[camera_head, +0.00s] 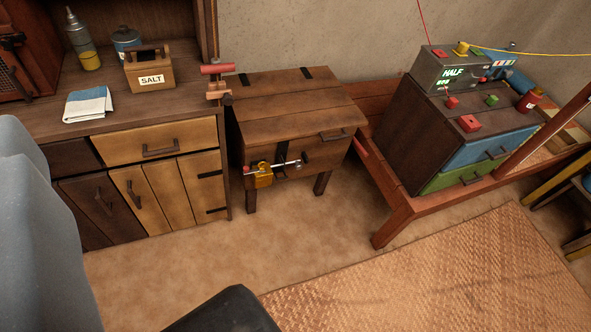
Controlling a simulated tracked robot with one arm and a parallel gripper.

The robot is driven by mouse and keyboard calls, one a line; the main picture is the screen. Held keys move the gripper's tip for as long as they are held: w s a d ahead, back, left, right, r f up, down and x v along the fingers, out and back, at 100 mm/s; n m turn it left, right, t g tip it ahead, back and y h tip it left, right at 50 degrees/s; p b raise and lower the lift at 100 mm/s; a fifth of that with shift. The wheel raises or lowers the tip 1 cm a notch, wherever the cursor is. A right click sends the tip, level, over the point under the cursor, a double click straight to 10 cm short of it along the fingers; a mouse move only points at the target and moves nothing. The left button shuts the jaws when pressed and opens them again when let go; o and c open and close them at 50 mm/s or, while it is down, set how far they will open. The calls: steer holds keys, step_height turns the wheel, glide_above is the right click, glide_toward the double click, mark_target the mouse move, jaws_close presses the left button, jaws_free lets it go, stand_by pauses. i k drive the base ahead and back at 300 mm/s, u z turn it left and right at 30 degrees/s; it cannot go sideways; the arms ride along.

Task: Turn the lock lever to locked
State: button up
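A low wooden chest (290,105) with a plank lid stands in the middle, its lid down. On its front is a brass lock body (264,181) with a thin metal lever (285,165) across it. I cannot read any lock marking. A dark handle (334,135) sits at the lid's front right. My gripper's fingertips do not show. A grey shape at the left edge and a black shape at the bottom are close to the camera, apart from the lock in the picture.
A wooden cabinet (155,148) with a salt box (150,70) and a folded cloth (89,104) stands at left. A red handle (217,69) juts between cabinet and chest. A red bench (392,215) bears a drawer box (425,130) at right. Bare floor (210,255) and a woven mat (440,280) lie in front.

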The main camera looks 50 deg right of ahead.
mark_target(246, 169)
steer(key=z, duration=1.1)
steer(key=i, duration=1.05)
steer(key=z, duration=2.4)
steer(key=k, duration=1.65)
